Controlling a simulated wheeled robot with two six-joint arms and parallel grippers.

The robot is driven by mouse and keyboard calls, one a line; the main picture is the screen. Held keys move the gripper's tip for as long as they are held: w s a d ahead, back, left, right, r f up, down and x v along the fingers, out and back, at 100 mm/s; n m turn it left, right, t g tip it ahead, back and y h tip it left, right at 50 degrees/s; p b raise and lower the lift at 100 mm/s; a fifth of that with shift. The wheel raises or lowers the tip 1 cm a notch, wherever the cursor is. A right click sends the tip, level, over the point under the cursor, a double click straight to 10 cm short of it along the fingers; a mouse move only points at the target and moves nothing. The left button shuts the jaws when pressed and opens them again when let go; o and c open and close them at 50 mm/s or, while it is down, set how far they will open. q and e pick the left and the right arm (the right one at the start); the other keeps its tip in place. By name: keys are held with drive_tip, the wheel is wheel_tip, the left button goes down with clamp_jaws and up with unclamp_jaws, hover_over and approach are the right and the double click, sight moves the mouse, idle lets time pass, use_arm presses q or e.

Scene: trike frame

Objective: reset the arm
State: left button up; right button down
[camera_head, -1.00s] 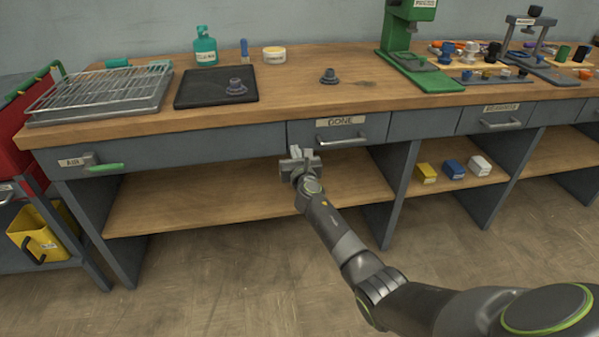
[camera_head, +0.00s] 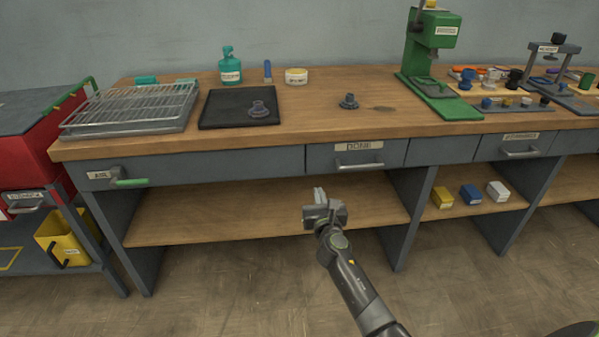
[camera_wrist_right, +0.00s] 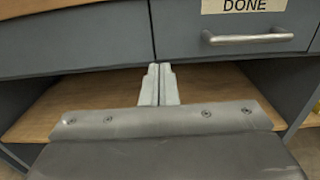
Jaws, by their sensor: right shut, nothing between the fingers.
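My right gripper (camera_head: 320,196) is in front of the workbench, below the drawer labelled DONE (camera_head: 345,157) and before the open lower shelf. Its two fingers are together with nothing between them. The right wrist view also shows the closed fingers (camera_wrist_right: 159,86), pointing toward the lower shelf, with the DONE drawer at the upper right. The gripper appears apart from the bench. My right arm reaches in from the bottom of the head view. My left gripper is not in view.
Several small boxes (camera_head: 470,193) sit on the lower shelf. A red cabinet (camera_head: 25,145) stands left. The floor in front is clear.

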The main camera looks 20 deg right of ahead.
drive_tip(key=s+d+f+m+g+y+p, duration=0.25)
drive_tip(key=s+f+m+g+p, duration=0.55)
drive_tip(key=s+f+m, duration=1.4)
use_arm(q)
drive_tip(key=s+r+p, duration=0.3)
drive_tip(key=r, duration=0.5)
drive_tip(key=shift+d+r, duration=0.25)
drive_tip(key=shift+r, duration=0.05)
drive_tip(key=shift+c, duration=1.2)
use_arm(e)
drive_tip(key=s+f+m+g, duration=0.2)
drive_tip(key=s+f+m, duration=0.2)
drive_tip(key=s, duration=0.8)
drive_tip(key=s+a+f+m+g, duration=0.1)
drive_tip(key=s+f+m+g, duration=0.2)
drive_tip(key=s, duration=1)
drive_tip(key=s+f+m+g, duration=0.3)
drive_tip(key=s+f, duration=0.5)
drive_tip(key=s, duration=0.5)
drive_tip(key=shift+a+f+m+y, duration=0.15)
drive_tip(key=shift+m+y, duration=0.3)
drive_tip(key=shift+m, duration=0.45)
